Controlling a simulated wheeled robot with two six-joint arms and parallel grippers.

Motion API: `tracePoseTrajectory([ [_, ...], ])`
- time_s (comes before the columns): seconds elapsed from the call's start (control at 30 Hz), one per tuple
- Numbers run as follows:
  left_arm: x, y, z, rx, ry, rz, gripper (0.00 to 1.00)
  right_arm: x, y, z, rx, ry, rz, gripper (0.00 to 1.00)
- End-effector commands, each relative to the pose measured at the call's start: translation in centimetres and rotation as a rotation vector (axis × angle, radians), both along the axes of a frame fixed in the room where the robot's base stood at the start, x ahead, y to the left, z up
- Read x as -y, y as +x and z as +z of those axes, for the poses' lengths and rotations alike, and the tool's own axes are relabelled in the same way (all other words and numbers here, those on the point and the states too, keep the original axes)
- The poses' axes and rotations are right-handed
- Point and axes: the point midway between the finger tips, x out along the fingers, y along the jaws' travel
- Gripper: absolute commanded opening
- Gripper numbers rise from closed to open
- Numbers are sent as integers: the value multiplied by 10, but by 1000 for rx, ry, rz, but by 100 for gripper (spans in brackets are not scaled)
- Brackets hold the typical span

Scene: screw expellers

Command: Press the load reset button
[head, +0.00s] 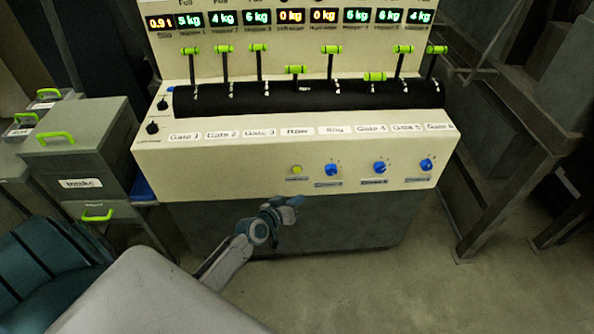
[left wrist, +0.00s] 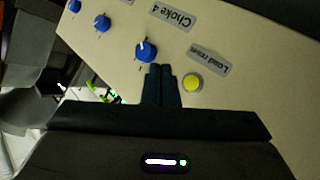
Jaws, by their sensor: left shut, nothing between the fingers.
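The load reset button (head: 297,169) is a small round yellow button on the cream front panel, left of the blue knobs. It also shows in the left wrist view (left wrist: 193,82), next to a label (left wrist: 209,61) reading "Load reset". My left gripper (head: 297,200) is shut and empty, below the button in the head view. In the left wrist view its closed fingertips (left wrist: 161,70) lie just left of the button, between it and the nearest blue knob (left wrist: 146,52). No contact with the button shows. My right gripper is not in view.
Blue choke knobs (head: 380,167) line the panel right of the button. Green-handled levers (head: 331,50) stand above, beneath lit weight displays (head: 290,16). A grey intake box (head: 80,150) stands at the left and a metal frame (head: 500,180) at the right.

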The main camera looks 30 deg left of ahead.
Motion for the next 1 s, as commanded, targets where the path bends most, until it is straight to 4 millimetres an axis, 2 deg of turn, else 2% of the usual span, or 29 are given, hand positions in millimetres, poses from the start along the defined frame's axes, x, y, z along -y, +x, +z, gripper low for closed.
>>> tracePoseTrajectory([
  [0.17, -4, 5, -1, 0, 2, -1, 0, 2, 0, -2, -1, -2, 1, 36],
  [0.7, -42, 63, -3, 1, 3, 0, 0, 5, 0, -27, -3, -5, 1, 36],
  [1.0, -50, 73, -1, -1, 1, 0, 0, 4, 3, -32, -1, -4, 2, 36],
])
